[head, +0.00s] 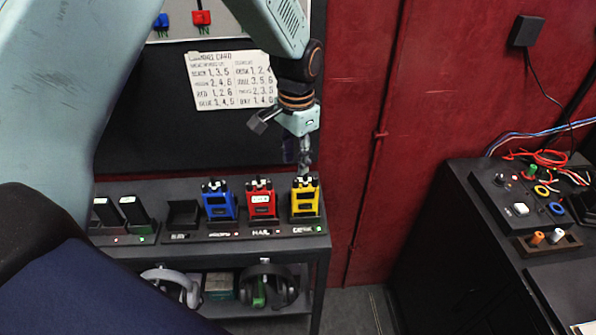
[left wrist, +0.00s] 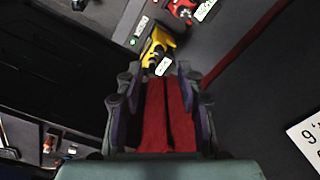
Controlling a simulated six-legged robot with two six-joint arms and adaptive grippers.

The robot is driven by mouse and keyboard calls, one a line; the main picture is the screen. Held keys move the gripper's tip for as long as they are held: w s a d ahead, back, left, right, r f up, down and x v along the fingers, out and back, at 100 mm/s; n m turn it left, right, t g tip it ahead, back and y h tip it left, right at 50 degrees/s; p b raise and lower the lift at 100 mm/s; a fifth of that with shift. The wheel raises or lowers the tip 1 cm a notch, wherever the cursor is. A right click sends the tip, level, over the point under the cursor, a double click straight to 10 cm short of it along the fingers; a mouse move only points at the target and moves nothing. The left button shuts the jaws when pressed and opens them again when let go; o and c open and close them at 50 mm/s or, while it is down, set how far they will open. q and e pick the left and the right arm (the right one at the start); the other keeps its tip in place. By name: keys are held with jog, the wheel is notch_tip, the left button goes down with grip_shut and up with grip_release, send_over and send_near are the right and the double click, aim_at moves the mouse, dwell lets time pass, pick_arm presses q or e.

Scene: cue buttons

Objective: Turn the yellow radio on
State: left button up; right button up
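The yellow radio (head: 305,202) stands upright in the rightmost slot of the dark charging shelf. A small green light (head: 319,229) shows at the front of its slot. My left gripper (head: 304,160) hangs just above the radio's top in the head view, with no clear contact. In the left wrist view the yellow radio (left wrist: 157,46) lies beyond the fingertips, with a white tag on it. The left fingers (left wrist: 155,78) are apart, with nothing between them. The radio's knob is too small to make out. My right gripper is in neither view.
A red radio (head: 261,201) and a blue radio (head: 219,203) stand to the left of the yellow one. A card with numbers (head: 233,80) is behind. A black control desk (head: 470,215) stands at right, with open floor between.

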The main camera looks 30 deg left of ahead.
aim_at(295, 180)
pick_arm(q)
jog(key=f, duration=0.4)
jog(key=shift+s+f, duration=0.2)
jog(key=shift+f, duration=0.15)
jog(key=shift+w+f+p, duration=0.15)
jog(key=shift+f+p, duration=0.15)
jog(key=shift+f, duration=0.15)
jog(key=shift+c, duration=0.3)
jog(key=shift+r, duration=0.1)
jog(key=shift+c, duration=0.7)
jog(key=c, duration=0.5)
grip_shut()
